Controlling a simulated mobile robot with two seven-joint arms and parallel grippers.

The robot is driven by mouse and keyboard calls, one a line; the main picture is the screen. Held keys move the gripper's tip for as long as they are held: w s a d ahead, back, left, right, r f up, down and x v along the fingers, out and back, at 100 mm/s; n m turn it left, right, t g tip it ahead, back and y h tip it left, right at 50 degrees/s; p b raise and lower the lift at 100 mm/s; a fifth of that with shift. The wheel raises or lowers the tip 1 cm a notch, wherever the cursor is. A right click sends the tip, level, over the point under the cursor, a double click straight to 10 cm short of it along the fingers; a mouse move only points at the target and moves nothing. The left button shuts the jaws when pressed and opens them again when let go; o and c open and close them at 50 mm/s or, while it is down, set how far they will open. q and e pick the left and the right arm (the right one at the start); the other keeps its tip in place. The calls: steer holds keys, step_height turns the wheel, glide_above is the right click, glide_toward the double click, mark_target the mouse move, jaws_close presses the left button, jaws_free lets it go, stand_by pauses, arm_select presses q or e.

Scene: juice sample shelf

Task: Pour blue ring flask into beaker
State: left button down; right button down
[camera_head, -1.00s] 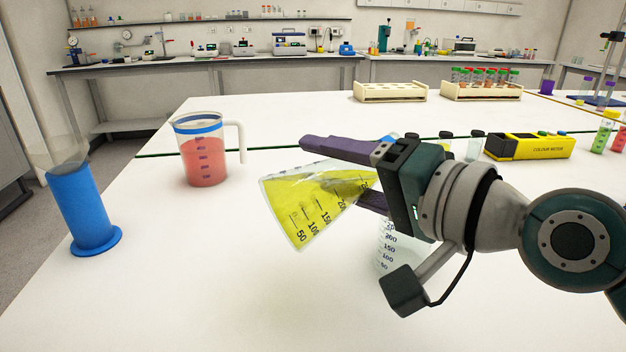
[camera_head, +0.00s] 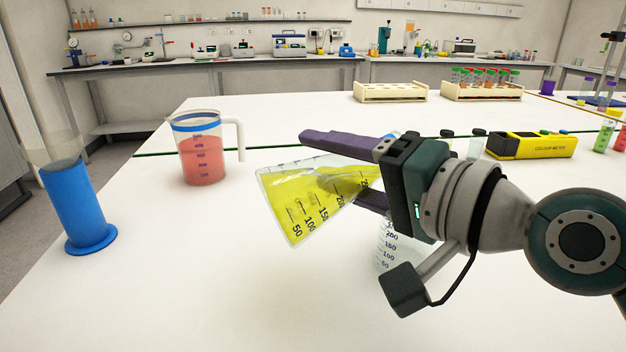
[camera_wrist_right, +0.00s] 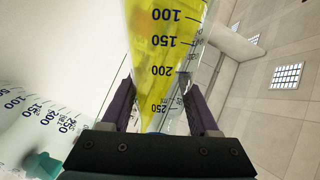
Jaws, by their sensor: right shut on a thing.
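That gripper is shut on the flask's neck; the wrist view shows the flask (camera_wrist_right: 165,50) between both fingers (camera_wrist_right: 162,100). The clear beaker (camera_head: 388,250) stands on the table below the gripper, partly hidden by it; it also shows at the left of the wrist view (camera_wrist_right: 35,125). The flask's mouth is hidden. My left gripper is not in view.
A yellow colour meter (camera_head: 530,146) is behind on the right, with racks (camera_head: 390,93) farther back. The table front is clear.

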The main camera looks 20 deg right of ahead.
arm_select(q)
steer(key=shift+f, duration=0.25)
